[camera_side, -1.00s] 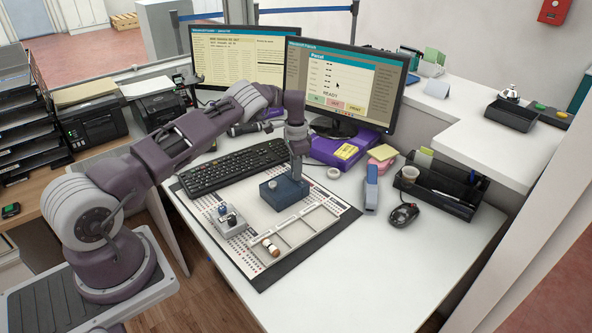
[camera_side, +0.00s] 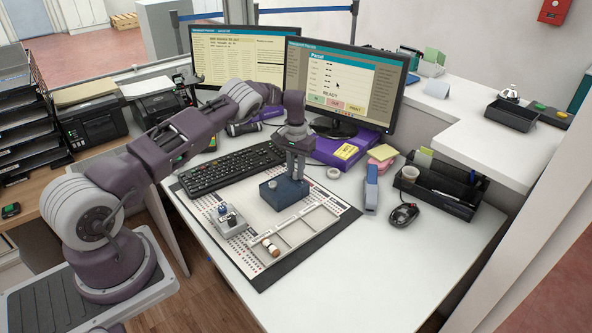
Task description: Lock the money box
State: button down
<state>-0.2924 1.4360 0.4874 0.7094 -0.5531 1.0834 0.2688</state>
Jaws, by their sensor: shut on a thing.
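The money box (camera_side: 284,193) is a small dark blue box on the white printed mat, at its upper middle. A round pale knob or lock (camera_side: 272,184) shows on its left side. My gripper (camera_side: 297,173) points down at the back right part of the box's top, with its fingers close together. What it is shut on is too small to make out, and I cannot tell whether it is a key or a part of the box.
The mat (camera_side: 330,231) also bears a small grey device (camera_side: 228,216) and a brown-and-white stamp-like item (camera_side: 271,247). The keyboard (camera_side: 238,167) lies behind. A blue stapler-like item (camera_side: 372,186), mouse (camera_side: 403,215) and black organiser (camera_side: 437,188) stand right. The front desk is clear.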

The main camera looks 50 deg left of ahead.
jog(key=n, duration=0.4)
jog(key=shift+n, duration=2.1)
jog(key=c, duration=1.3)
grip_release()
